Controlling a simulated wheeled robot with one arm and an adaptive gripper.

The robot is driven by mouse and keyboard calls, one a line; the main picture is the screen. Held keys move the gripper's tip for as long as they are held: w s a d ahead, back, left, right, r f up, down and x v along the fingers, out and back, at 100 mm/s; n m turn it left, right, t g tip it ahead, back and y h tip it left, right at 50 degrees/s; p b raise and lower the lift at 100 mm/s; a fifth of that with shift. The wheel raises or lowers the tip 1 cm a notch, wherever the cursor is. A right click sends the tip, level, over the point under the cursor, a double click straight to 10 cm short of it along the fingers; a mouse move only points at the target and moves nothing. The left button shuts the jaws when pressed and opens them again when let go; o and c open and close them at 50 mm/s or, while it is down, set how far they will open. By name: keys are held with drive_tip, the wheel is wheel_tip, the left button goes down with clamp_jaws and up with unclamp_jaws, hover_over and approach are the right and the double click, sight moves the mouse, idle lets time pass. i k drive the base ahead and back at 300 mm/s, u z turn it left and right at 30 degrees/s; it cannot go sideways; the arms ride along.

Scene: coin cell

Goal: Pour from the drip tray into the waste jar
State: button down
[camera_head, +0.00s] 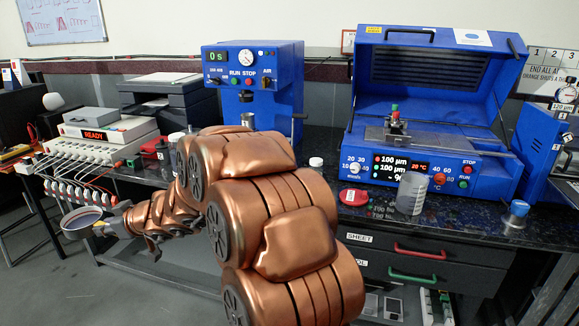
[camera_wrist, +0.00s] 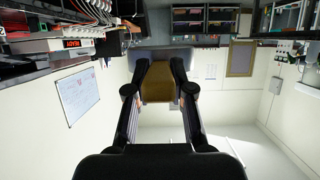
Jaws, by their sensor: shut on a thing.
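In the wrist view my gripper's fingers (camera_wrist: 160,82) close around a brown piece (camera_wrist: 157,88), perhaps the tray's handle. A clear, marked beaker-like jar (camera_head: 411,192) stands on the bench right of my arm. I cannot tell whether it is the waste jar. Part of the bench is hidden behind my arm.
A blue-lidded container (camera_head: 515,216) stands at the bench's right front edge. A blue open-lidded machine (camera_head: 432,110) and a smaller blue unit (camera_head: 254,80) stand behind. The white READY device (camera_head: 100,134) and its channel rack are near the tray. Free floor lies at lower left.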

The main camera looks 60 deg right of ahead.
sight(413, 187)
drive_tip(key=u, duration=1.05)
drive_tip(key=k, duration=1.25)
drive_tip(key=z, duration=2.1)
